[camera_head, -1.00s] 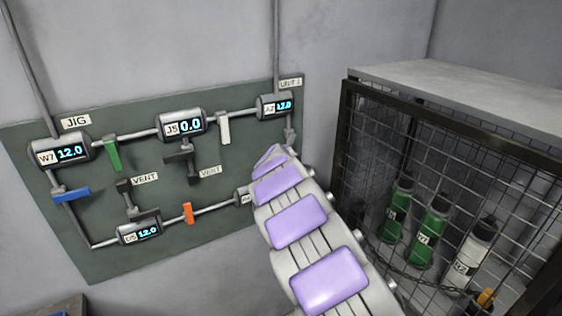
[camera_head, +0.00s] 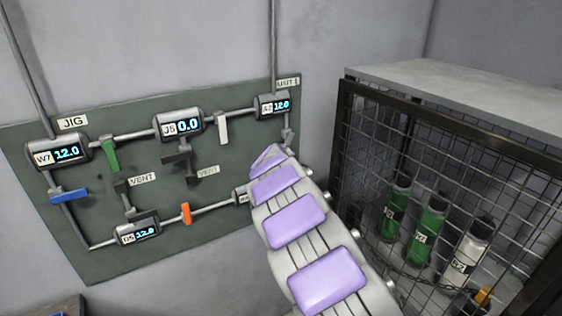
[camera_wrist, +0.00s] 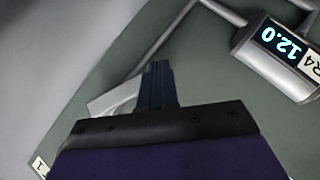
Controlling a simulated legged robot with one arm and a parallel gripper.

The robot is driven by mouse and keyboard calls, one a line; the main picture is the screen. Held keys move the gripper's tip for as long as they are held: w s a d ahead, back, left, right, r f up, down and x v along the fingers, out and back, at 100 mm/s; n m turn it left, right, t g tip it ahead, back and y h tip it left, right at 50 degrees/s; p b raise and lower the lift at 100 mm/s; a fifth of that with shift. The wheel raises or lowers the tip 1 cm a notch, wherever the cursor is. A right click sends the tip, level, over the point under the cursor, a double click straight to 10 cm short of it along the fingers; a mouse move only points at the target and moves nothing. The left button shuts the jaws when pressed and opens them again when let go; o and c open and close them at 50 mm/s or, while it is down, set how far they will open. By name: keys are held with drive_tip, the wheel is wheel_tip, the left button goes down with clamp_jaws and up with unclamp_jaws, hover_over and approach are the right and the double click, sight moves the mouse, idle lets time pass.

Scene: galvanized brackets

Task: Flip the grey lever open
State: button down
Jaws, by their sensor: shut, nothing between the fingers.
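A light grey lever (camera_wrist: 112,98) lies at a slant on the pipe in the wrist view, partly covered by my gripper. In the head view, a grey piece that looks like the same lever (camera_head: 288,136) shows below the upper right display, just above the end of my arm. My gripper (camera_wrist: 157,68) is shut and empty, its dark fingers overlapping the lever in the wrist view. I cannot tell whether they touch it. My arm hides the gripper in the head view.
The green panel (camera_head: 85,225) also carries a green lever (camera_head: 110,155), white lever (camera_head: 222,128), blue lever (camera_head: 70,196), orange lever (camera_head: 186,213) and dark vent levers. The R4 display (camera_wrist: 280,55) is close by. A mesh cage (camera_head: 365,150) with bottles stands right of my arm.

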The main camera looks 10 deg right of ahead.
drive_tip(key=shift+r, duration=0.1)
idle(0.3)
drive_tip(key=shift+a+r+p, duration=0.2)
drive_tip(key=shift+r+p, duration=0.15)
drive_tip(key=shift+r, duration=0.25)
drive_tip(key=shift+a+r+p, duration=0.15)
drive_tip(key=shift+r+p, duration=0.15)
drive_tip(key=shift+r, duration=0.25)
drive_tip(key=s+a+r+p, duration=0.2)
drive_tip(key=s+a+r, duration=0.3)
drive_tip(key=s+a, duration=0.2)
drive_tip(key=shift+s+r, duration=0.3)
drive_tip(key=shift+s, duration=0.9)
